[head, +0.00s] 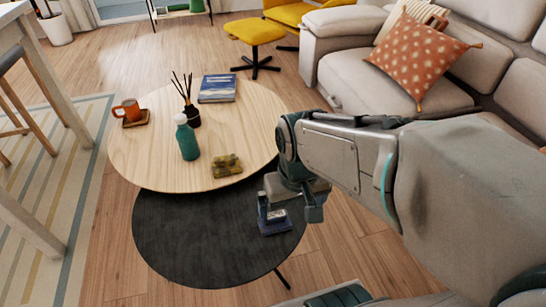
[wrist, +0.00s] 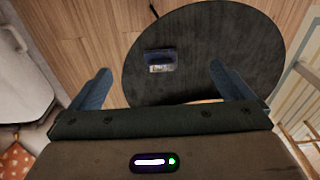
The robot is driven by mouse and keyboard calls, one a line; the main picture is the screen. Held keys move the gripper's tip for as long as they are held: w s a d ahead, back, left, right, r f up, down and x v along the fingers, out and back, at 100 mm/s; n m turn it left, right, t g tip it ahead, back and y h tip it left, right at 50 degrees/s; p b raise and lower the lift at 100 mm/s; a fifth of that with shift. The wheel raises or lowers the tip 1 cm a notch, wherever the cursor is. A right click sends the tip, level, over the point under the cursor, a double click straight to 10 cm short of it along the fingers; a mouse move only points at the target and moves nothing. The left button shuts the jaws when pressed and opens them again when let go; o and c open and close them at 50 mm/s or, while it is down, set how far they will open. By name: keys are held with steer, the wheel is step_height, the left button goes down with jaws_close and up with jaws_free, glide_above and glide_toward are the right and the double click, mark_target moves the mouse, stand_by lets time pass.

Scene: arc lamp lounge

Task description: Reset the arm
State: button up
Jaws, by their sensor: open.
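My gripper (head: 288,212) is above the low black round table (head: 185,240) in the head view, at the end of my outstretched arm. It points down, and its jaws are apart. In the wrist view my gripper (wrist: 160,72) shows two blue-grey fingers spread wide with nothing between them. A small dark blue object with a pale label (wrist: 160,60) lies on the black table (wrist: 200,35), beyond the fingertips. In the head view the blue object (head: 275,226) is partly hidden behind my gripper.
A higher round wooden table (head: 140,160) overlaps the black one. It holds a green bottle (head: 187,142), a reed diffuser (head: 192,115), a blue book (head: 217,88), an orange mug (head: 130,109) and an olive-yellow item (head: 227,165). A sofa (head: 350,75) stands at right.

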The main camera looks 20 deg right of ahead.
step_height(320, 180, up, 32)
steer(key=t+p, duration=0.1)
steer(key=p, duration=2.8)
steer(key=shift+d+t, duration=0.2)
steer(key=shift+t, duration=0.2)
